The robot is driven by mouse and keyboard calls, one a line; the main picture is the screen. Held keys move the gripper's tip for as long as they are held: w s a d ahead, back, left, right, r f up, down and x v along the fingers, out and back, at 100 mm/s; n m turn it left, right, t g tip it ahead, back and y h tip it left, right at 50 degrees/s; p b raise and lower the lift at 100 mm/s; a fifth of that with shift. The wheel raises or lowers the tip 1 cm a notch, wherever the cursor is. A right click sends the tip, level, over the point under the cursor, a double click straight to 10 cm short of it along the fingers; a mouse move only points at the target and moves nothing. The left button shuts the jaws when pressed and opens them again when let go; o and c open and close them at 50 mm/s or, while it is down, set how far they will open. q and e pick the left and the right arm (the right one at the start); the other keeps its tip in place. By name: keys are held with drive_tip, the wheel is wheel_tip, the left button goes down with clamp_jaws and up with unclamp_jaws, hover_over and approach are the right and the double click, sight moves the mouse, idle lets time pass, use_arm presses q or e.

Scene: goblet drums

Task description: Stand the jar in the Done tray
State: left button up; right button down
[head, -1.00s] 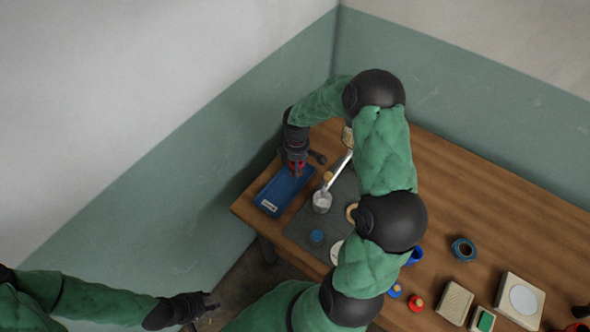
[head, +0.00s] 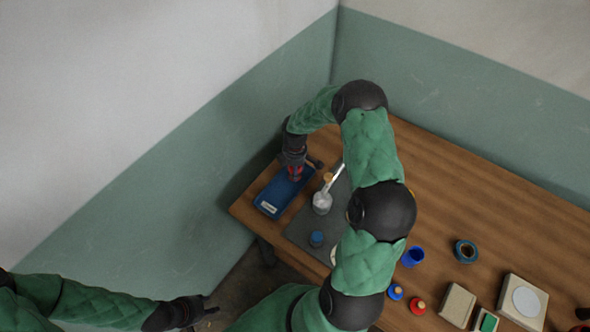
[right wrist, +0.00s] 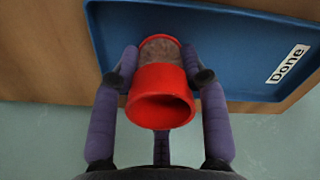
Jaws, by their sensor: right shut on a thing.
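The jar is red at both ends with a brownish middle. In the right wrist view the jar (right wrist: 160,95) sits between the fingers, its wide red end towards the camera. My right gripper (right wrist: 160,75) is shut on it over the blue Done tray (right wrist: 240,50). In the head view a little red of the jar (head: 294,172) shows below the right gripper (head: 296,166), at the far part of the Done tray (head: 275,208). I cannot tell whether the jar touches the tray floor. My left gripper (head: 208,305) is empty and looks open, off the table at lower left.
A blue cup (head: 413,257), dark blue ring (head: 466,251) and several boxes stand further right. My right arm hides part of the table.

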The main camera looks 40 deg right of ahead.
drive_tip(key=c, duration=0.7)
unclamp_jaws()
drive_tip(key=shift+f, duration=0.15)
drive_tip(key=shift+o, duration=0.2)
drive_tip(key=shift+r, duration=0.35)
wheel_tip(320, 180, up, 12)
drive_tip(key=p, duration=0.2)
drive_tip(key=shift+f, duration=0.15)
